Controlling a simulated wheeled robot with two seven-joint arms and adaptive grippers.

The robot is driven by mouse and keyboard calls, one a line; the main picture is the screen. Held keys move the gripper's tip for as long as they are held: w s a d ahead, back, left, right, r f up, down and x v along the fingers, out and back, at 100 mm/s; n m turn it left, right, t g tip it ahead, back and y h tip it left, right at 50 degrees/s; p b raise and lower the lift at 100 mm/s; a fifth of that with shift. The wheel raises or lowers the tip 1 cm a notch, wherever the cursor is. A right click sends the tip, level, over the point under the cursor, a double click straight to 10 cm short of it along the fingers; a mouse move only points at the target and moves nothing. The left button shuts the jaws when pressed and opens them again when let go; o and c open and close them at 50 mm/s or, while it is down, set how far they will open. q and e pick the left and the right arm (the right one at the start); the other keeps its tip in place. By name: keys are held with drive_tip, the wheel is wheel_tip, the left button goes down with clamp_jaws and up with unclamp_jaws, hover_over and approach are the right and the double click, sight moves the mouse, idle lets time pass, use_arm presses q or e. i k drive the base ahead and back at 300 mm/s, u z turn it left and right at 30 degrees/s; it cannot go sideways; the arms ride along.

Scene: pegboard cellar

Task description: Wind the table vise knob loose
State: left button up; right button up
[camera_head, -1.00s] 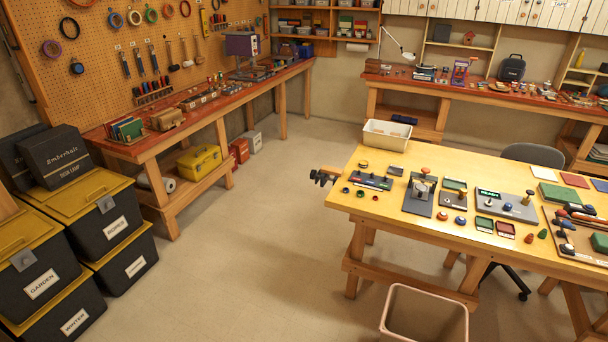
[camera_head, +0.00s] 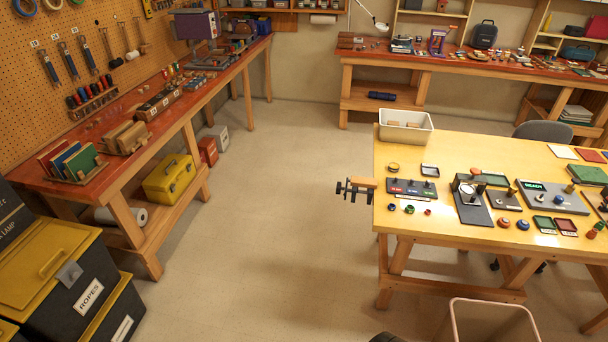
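A small dark table vise (camera_head: 355,189) is clamped at the left edge of the yellow-topped table, with an orange-brown block on its top. It sticks out to the left over the floor. Its knob is too small to make out clearly. Neither of my grippers shows in the head view, and nothing is seen touching the vise.
The yellow table (camera_head: 455,155) holds a white bin (camera_head: 405,131), dark panels and several small knobs. A pinkish open bin (camera_head: 490,310) stands on the floor in front. Yellow-lidded crates (camera_head: 50,265) and a red-topped bench (camera_head: 95,180) are at left. The floor between is clear.

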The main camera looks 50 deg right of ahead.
sight(339, 187)
drive_tip(key=i, duration=1.25)
drive_tip(key=z, duration=1.5)
drive_tip(key=i, duration=3.45)
drive_tip(key=z, duration=1.05)
